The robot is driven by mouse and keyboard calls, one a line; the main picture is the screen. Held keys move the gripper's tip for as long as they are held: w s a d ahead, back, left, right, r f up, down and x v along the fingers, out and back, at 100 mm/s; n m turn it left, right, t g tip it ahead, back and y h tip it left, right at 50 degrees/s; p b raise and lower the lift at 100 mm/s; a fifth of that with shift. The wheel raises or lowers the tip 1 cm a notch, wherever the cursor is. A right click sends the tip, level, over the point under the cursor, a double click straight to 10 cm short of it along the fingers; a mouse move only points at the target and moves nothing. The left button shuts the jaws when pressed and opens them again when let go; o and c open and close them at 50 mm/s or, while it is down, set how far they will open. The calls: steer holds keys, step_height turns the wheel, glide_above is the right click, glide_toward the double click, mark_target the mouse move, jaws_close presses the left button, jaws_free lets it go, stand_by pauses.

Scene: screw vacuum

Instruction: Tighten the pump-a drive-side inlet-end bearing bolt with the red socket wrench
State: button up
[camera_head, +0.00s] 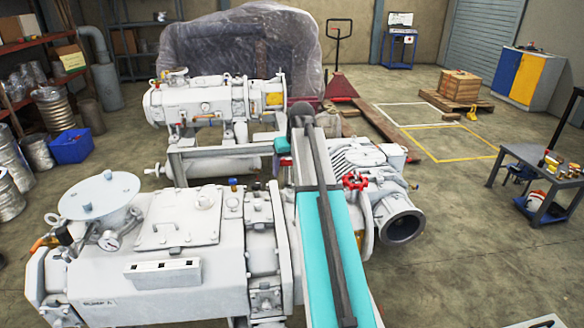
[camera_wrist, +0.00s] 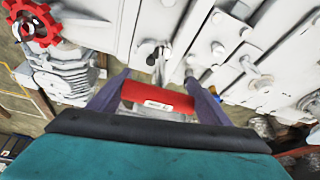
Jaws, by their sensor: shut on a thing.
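My gripper (camera_wrist: 156,84) has its two purple-grey fingers on either side of the red socket wrench (camera_wrist: 157,97) in the wrist view. It is shut on the wrench's red body. A small dark tip (camera_wrist: 152,59) shows just beyond the red body, close to the pump's grey casing; I cannot tell whether it touches a bolt. Pump A (camera_head: 165,265) is the grey machine at the front in the head view, with its name on its side. Its casing also fills the top of the wrist view (camera_wrist: 180,25). In the head view my arm hides the gripper and wrench.
A red valve handwheel (camera_head: 355,181) stands right of my arm; a red wheel also shows in the wrist view (camera_wrist: 32,25). A second grey pump (camera_head: 215,105) stands behind. A tool table (camera_head: 525,153) is at the right. The floor right of the pumps is largely open.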

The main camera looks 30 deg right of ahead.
steer(key=s+a+r+n, duration=0.1)
steer(key=a, duration=1.6)
steer(key=s+a+n+y, duration=0.1)
steer(key=a, duration=1.7)
steer(key=shift+r+n, duration=0.4)
steer(key=shift+s, duration=0.1)
